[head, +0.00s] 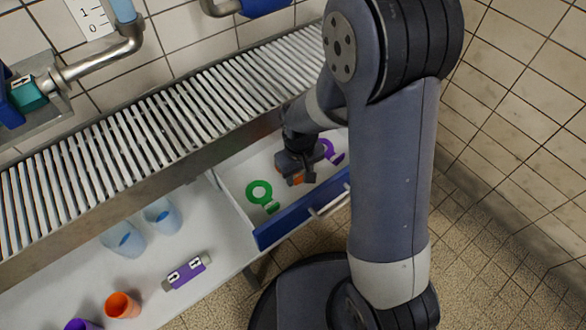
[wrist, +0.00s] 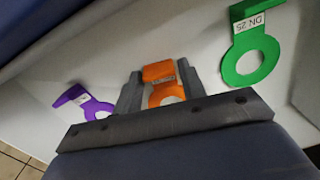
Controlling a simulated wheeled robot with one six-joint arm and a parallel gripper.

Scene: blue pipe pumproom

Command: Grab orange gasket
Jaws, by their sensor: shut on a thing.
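The orange gasket (wrist: 160,72) is a flat ring with a labelled tab. It lies between the two fingers of my gripper (wrist: 160,88) in the wrist view, and the fingers are shut on it. In the head view my gripper (head: 297,178) is inside the open drawer, and only a small orange bit of the gasket (head: 298,180) shows beneath it. The gripper body hides part of the ring in the wrist view. I cannot tell whether the gasket touches the drawer floor.
A green gasket (head: 260,191) and a purple gasket (head: 331,152) lie in the drawer on either side of my gripper. The drawer's blue front (head: 285,222) has a metal handle. A slatted metal rack (head: 150,130) runs above.

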